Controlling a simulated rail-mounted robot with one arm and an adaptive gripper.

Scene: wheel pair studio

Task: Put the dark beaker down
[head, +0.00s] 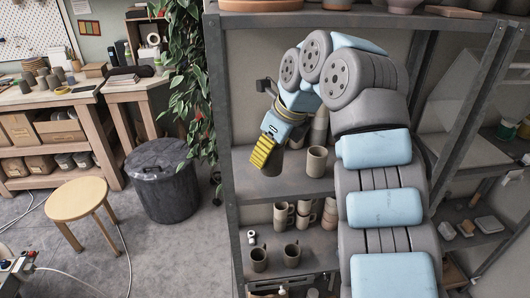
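A dark grey-brown beaker (273,164) shows in the head view, partly hidden behind the yellow fingers of my gripper (264,151). The beaker looks upright, at the left of the middle shelf (290,185). I cannot tell whether its base touches the shelf board. My gripper points down at the beaker, with its fingers overlapping the beaker's left side in the picture. The near finger hides the other one, so the gap between them does not show.
A grey-brown mug (316,162) stands on the same shelf, right of the beaker, with taller pale vessels (319,130) behind it. Several mugs (283,216) stand on the shelf below. A metal post (226,160) and a leafy plant (192,100) bound the left side.

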